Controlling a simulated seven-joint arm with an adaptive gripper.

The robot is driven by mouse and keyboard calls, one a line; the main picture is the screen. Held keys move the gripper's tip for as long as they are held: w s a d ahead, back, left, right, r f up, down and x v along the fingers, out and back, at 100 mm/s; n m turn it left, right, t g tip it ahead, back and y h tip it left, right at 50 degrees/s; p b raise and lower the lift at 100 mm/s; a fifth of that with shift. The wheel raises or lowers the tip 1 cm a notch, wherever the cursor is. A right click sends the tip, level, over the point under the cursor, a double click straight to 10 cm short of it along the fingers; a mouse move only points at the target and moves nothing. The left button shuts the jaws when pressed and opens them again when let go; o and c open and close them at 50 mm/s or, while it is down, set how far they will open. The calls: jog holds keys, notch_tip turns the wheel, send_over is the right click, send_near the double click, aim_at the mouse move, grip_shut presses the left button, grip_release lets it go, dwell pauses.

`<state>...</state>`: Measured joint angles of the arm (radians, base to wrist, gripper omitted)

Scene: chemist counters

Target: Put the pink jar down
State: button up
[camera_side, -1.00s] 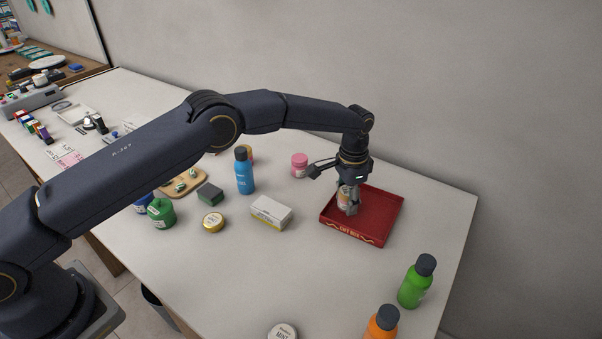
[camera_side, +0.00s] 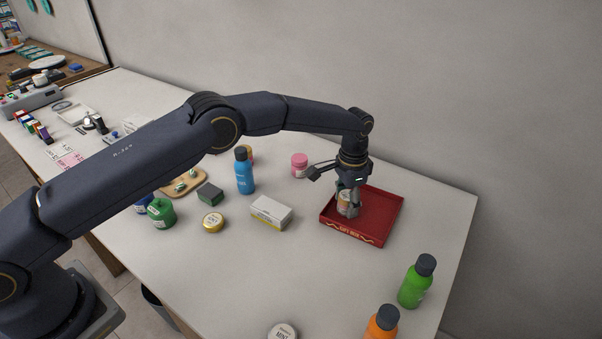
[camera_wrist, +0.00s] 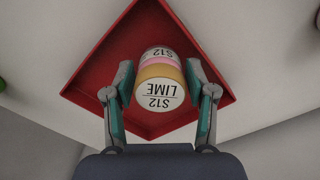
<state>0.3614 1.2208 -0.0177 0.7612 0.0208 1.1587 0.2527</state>
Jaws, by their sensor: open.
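A small jar (camera_side: 344,200) stands in the left part of the red tray (camera_side: 385,205), between the fingers of my gripper (camera_side: 349,208). In the wrist view this jar (camera_wrist: 160,90) has a white lid top reading "S12 LIME", a yellow-tan rim, a pink band and a white label. My gripper (camera_wrist: 158,78) is open, with one finger close beside each side of the jar. In the side view the fingers partly hide the jar. Another pink jar (camera_side: 300,165) with a pink lid stands on the counter, behind and left of the tray.
A white box (camera_side: 271,212) lies left of the tray, with a blue bottle (camera_side: 244,171) beyond it. A green bottle (camera_side: 416,281) and an orange bottle (camera_side: 382,324) stand at the front right. The tray's right side is empty.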

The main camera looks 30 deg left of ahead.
notch_tip(320, 180, up, 11)
jog(key=shift+r, duration=0.1)
notch_tip(320, 180, up, 4)
send_over(348, 195)
jog(key=a, duration=0.2)
jog(key=s+a+r+n+t, duration=0.3)
jog(key=s+a+r+n, duration=0.1)
jog(key=s+a+r, duration=1.05)
jog(key=s+a+f+n+t, duration=0.1)
jog(key=s+a, duration=0.1)
jog(key=s, duration=0.8)
jog(key=s+a+f+n+t, duration=0.1)
jog(key=s+a+f+n, duration=0.1)
jog(key=s, duration=0.9)
jog(key=shift+a+f+t, duration=0.15)
jog(key=shift+a+t, duration=0.15)
jog(key=shift+a, duration=0.2)
jog(key=shift+s, duration=0.1)
